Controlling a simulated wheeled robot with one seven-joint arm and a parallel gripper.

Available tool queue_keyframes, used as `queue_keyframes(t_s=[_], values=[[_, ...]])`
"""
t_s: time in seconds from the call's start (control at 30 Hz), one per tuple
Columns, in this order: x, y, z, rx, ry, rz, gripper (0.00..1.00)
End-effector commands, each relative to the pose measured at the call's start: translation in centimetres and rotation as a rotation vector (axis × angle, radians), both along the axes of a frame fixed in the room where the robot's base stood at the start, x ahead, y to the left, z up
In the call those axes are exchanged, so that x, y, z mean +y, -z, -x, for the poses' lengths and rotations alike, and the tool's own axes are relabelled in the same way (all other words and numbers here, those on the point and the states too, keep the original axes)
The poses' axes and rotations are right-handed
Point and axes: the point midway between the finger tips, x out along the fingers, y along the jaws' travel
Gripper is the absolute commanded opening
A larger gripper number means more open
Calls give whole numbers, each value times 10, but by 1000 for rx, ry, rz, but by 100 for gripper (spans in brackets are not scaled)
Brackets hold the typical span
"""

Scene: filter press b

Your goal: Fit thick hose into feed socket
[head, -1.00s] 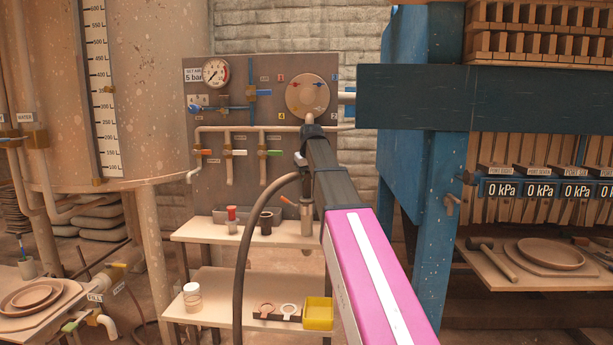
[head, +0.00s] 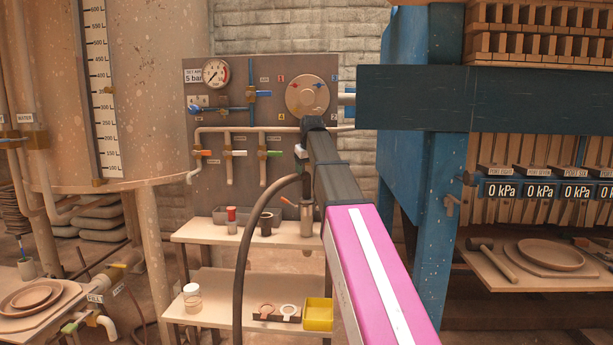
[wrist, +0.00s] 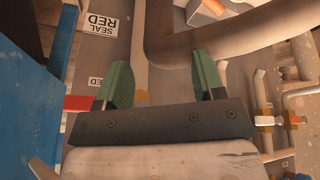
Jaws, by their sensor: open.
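The thick dark hose (head: 241,250) rises from the bottom of the head view and bends right at its top, where my arm hides its far part. My gripper (head: 300,155) is mostly hidden behind my arm link, in front of the grey panel. In the wrist view my gripper (wrist: 160,72) has its two green fingers wide apart. A thick brownish curved length (wrist: 220,40), which looks like the hose, bends across just past the fingertips; whether it touches the right finger I cannot tell. I cannot pick out the feed socket with certainty.
The panel (head: 262,150) carries a round disc (head: 307,92), a gauge (head: 216,73) and small valves. Below, a shelf (head: 205,235) holds small pots, with a yellow bin (head: 318,314) lower down. The blue press frame (head: 445,190) stands close on the right, a tank (head: 150,80) on the left.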

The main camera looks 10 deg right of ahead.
Motion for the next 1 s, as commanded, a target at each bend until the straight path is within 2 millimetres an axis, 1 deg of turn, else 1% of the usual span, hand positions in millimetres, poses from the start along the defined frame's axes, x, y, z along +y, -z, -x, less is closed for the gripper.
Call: queue_keyframes(t_s=[0.03, 0.2, 0.4, 0.6, 1.0], values=[[0, -11, 4, -2, 0, -1, 63], [-1, -41, 17, -2, 0, -1, 63], [-2, -67, 27, -2, 0, -1, 63], [-2, -78, 32, 0, 0, 0, 63], [-2, -79, 33, 0, 0, 0, 63]])
